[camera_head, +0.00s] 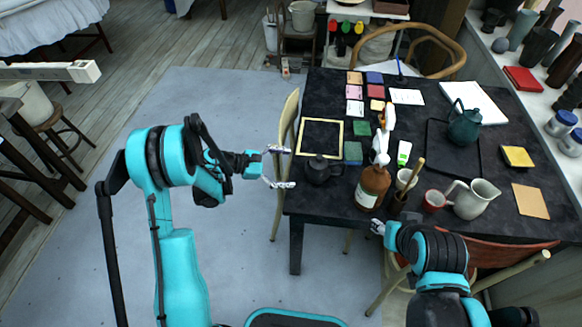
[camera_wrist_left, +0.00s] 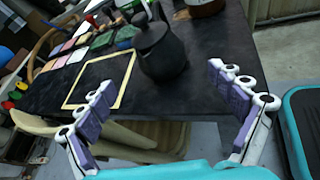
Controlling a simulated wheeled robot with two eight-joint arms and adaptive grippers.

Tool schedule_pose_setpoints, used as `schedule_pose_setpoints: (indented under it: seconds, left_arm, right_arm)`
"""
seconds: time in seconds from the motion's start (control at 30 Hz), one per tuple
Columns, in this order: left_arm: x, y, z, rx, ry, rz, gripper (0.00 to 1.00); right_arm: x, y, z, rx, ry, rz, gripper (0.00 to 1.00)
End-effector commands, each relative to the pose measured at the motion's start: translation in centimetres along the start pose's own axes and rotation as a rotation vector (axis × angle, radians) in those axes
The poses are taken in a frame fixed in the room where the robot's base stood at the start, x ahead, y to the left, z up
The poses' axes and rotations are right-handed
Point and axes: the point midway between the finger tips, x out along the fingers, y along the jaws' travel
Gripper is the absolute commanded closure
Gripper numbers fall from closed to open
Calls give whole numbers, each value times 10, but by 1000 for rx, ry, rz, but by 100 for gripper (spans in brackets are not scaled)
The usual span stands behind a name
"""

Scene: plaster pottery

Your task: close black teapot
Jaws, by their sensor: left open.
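The small black teapot (camera_head: 318,170) stands upright near the left front edge of the dark table. In the left wrist view the teapot (camera_wrist_left: 165,58) is beyond the fingers, with a dark knobbed top; I cannot tell how the lid sits. My left gripper (camera_head: 281,167) is open and empty, just left of the teapot and past the table edge, its fingers pointing toward it. The open fingers (camera_wrist_left: 168,100) also frame the view from the wrist. My right gripper (camera_head: 378,228) is by the table's front edge; its jaws are too small to read.
A black board with a yellow frame (camera_head: 320,138) lies behind the teapot. A brown bottle (camera_head: 373,188) stands to its right. A white pitcher (camera_head: 476,200), a red mug (camera_head: 435,201) and a dark teal teapot (camera_head: 464,128) are farther right. A chair (camera_head: 284,150) stands at the table's left side.

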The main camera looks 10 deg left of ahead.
Motion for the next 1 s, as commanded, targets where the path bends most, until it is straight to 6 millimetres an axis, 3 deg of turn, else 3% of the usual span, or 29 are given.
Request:
schedule_pose_setpoints:
  seconds: [0.17,0.27,0.37,0.47,0.6,0.73,0.87,1.0]
  left_arm:
    - [0,0,1,-1,-1,2,7]
    - [-1,7,12,-21,-18,29,7]
    - [-6,27,43,-84,-69,108,7]
    - [-19,58,96,-208,-170,240,7]
    - [-61,107,179,-486,-390,458,7]
    - [-112,136,234,-792,-624,625,7]
    - [-166,147,260,-1128,-870,753,7]
    - [-216,134,258,-1520,-1137,854,7]
  right_arm:
    - [0,0,0,0,0,0,56]
    - [0,0,0,0,0,0,56]
    - [0,0,0,0,0,0,56]
    - [0,0,0,0,0,0,56]
    - [0,0,0,0,0,0,56]
    - [0,0,0,0,0,0,56]
    - [0,0,0,0,0,0,56]
    - [0,0,0,0,0,0,56]
